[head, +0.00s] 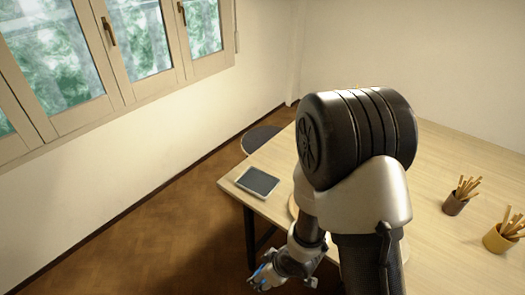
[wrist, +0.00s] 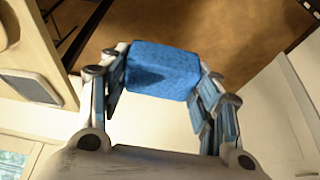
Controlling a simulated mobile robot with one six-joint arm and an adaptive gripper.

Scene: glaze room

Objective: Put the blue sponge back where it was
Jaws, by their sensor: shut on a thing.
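The blue sponge (wrist: 163,70) is a speckled blue block in the wrist view. My gripper (wrist: 160,82) is shut on it, with a finger against each end. In the head view my gripper (head: 266,276) is low, in front of the table's near left corner and over the floor. Only a small bit of blue shows there, and I cannot tell sponge from finger pads. My arm hides part of the table.
A pale wooden table (head: 275,165) carries a dark tablet-like slab (head: 257,182) near its left corner. A brown cup (head: 455,203) and a yellow cup (head: 500,238) hold sticks at the right. A round dark seat (head: 261,138) stands behind. The floor (head: 150,235) at left is clear.

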